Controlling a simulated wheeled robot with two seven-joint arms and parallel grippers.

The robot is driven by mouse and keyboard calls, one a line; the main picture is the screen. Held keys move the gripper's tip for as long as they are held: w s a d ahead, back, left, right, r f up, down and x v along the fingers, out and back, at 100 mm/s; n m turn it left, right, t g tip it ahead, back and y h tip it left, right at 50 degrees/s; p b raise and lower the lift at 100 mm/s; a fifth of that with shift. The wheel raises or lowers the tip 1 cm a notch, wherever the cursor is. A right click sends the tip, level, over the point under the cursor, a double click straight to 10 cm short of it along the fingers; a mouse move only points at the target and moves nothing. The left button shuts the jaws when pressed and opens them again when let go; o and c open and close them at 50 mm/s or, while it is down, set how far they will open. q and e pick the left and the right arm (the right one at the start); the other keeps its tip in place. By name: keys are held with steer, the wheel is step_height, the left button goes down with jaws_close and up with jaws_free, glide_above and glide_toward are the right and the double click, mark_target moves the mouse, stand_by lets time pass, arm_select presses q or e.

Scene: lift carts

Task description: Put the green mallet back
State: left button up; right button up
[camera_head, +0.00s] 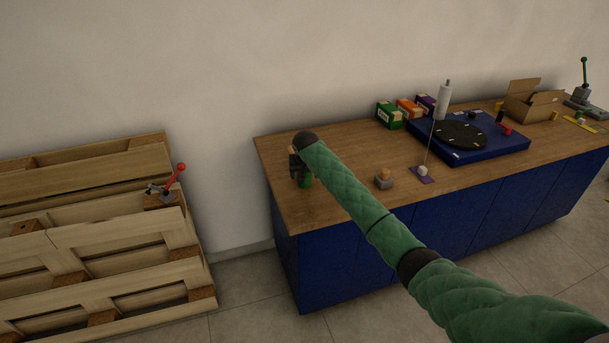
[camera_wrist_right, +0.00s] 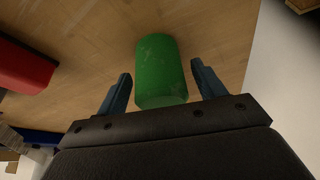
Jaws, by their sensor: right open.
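A green cylinder (camera_wrist_right: 160,72), which looks like the green mallet's head, is on the wooden bench top. In the head view, a bit of the green mallet (camera_head: 306,181) shows below my right gripper (camera_head: 296,166), near the bench's left end. My right gripper is open in the right wrist view, with one blue finger on each side of the green cylinder. There seems to be a gap on both sides. I cannot make out the mallet's handle. My left gripper is not in view.
A red object (camera_wrist_right: 25,68) is near my gripper. Pallets (camera_head: 85,240) stand left.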

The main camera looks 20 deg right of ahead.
steer(key=shift+s+r, duration=0.1)
steer(key=shift+r, duration=0.3)
arm_select(q)
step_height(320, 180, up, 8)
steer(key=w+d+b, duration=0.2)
steer(key=b, duration=0.1)
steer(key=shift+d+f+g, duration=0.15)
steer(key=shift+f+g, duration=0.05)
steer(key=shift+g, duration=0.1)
arm_select(e)
steer(key=v, duration=1.1)
steer(key=shift+s+a, duration=0.1)
